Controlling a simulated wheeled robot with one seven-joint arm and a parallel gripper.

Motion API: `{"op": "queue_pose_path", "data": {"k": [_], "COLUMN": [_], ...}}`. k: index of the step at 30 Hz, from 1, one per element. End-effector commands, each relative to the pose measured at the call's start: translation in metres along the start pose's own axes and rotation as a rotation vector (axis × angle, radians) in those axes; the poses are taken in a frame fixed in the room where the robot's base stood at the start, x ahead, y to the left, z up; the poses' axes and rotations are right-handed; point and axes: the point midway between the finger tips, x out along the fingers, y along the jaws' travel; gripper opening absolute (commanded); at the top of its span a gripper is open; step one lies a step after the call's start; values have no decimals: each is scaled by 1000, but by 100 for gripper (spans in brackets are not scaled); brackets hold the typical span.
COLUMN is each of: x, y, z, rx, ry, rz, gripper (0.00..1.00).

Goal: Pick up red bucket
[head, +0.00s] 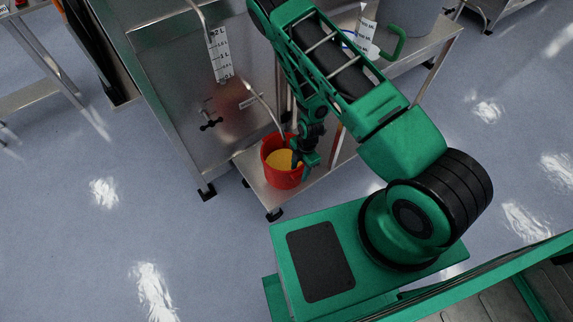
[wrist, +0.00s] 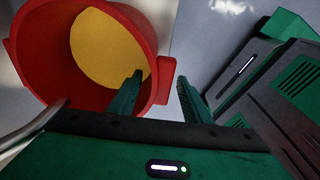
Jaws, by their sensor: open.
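The red bucket (head: 281,176) stands upright on a low metal shelf in the head view, with yellow content (head: 284,160) inside. In the wrist view the bucket (wrist: 38,75) fills the upper left, and its yellow content (wrist: 105,45) shows in it. A red tab (wrist: 167,82) juts from the bucket's right side. My gripper (wrist: 160,90) is open, with one green finger overlapping the bucket's rim in the picture and the other to the right of the tab. I cannot tell whether either finger touches the bucket. In the head view my gripper (head: 306,160) is at the bucket's right side.
The low metal shelf (head: 256,178) carries the bucket. A metal vessel panel (head: 180,105) with a level scale (head: 220,55) and a black valve handle (head: 210,124) stands behind left. A thin metal pipe (head: 262,100) reaches down to the bucket. Blue-grey floor (head: 150,220) is clear in front.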

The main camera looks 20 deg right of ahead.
Motion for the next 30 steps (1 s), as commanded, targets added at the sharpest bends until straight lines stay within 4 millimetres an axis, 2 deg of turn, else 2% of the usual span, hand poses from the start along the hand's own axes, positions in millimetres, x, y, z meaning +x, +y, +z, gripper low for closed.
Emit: {"op": "queue_pose_path", "data": {"k": [7,8,13,23,30], "x": [1,1,1,0,-12], "y": [0,0,0,1,1], "z": [0,0,0,0,-2], "rx": [0,0,0,0,1], "ry": [0,0,0,0,0], "rz": [0,0,0,1,2], "gripper": [45,40,0,0,0]}}
